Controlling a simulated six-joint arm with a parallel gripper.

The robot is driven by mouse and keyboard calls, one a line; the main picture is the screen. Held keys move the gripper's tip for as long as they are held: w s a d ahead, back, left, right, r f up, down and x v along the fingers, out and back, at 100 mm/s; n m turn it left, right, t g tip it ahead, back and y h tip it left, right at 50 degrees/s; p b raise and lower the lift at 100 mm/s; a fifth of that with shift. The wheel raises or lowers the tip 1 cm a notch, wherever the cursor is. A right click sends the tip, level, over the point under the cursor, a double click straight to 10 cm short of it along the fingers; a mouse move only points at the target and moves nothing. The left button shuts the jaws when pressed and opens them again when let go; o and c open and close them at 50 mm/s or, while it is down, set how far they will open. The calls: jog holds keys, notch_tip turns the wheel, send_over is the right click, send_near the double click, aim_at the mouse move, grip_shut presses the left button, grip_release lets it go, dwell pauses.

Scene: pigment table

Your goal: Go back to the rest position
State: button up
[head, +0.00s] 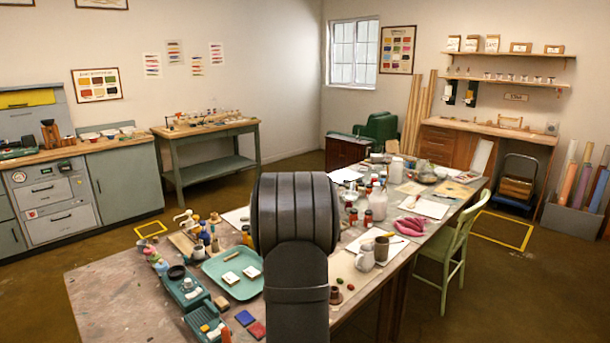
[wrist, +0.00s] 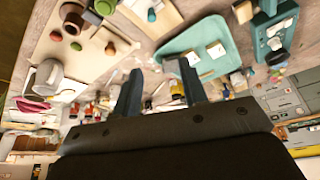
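My arm (head: 290,215) stands upright in the middle of the head view, above the near part of the long work table (head: 110,300). My gripper is hidden behind it there. In the wrist view my gripper (wrist: 158,88) has its two dark blue-grey fingers apart, with nothing held between them. The wrist view looks across the table from above, with the room tilted. A teal tray (wrist: 185,40) shows beyond the right finger, and a mug (wrist: 48,75) lies off to the left. The fingers appear clear of the tabletop.
In the head view the teal tray (head: 213,268) is left of my arm. Bottles and jars crowd the table beyond. A green chair (head: 450,246) is at the right side. The table's near left corner is bare.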

jog(key=shift+s+a+f+m+h, duration=0.1)
jog(key=shift+a+m+h, duration=0.3)
jog(key=shift+a+m, duration=0.45)
jog(key=shift+s+a+f+m+h, duration=0.1)
jog(key=shift+a+m+h, duration=0.35)
jog(key=shift+m, duration=0.7)
jog(key=shift+o, duration=0.2)
jog(key=o, duration=1.1)
jog(key=shift+o, duration=1)
jog(key=s+d+r+n+y, duration=0.1)
jog(key=s+d+n, duration=0.1)
jog(key=d, duration=0.3)
jog(key=s+d+r+n+g+y, duration=0.1)
jog(key=s+d+n, duration=0.2)
jog(key=d+n, duration=0.2)
jog(key=shift+d+r+y, duration=0.35)
jog(key=shift+d, duration=0.3)
jog(key=shift+n+y, duration=0.3)
jog(key=shift+n, duration=0.6)
jog(key=x, duration=0.6)
jog(key=d+x, duration=0.1)
jog(key=x, duration=0.2)
jog(key=shift+s+a+f, duration=0.1)
jog(key=shift+f, duration=0.1)
